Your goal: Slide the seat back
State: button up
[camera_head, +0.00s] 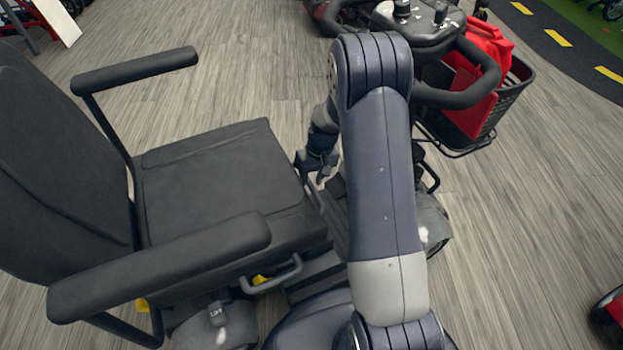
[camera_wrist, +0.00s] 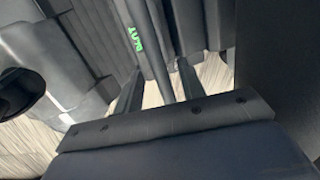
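The scooter's black seat cushion (camera_head: 215,180) fills the left of the head view, with its backrest (camera_head: 50,160) on the far left and an armrest on each side. A grey looped handle (camera_head: 275,277) sticks out below the seat's near side. My gripper (camera_head: 321,175) points down just right of the cushion's front edge; contact cannot be told. In the wrist view my gripper's two fingers (camera_wrist: 161,88) stand apart, with a dark bar passing behind the gap. I see nothing clearly held. My arm hides part of the scooter's front.
The scooter's tiller (camera_head: 425,25) with handlebar loops stands at the top right, beside a black basket (camera_head: 500,105) holding a red container (camera_head: 483,85). Wood floor (camera_head: 540,220) is clear at right. A red and black object (camera_head: 610,310) shows at the lower right edge.

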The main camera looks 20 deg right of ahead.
grip_shut()
dwell(0.5)
jog(key=s+a, duration=0.1)
jog(key=a, duration=0.9)
jog(key=shift+s+a+p, duration=0.15)
jog(key=shift+s+p, duration=0.2)
jog(key=shift+p, duration=0.1)
grip_release()
jog(key=shift+a, duration=0.1)
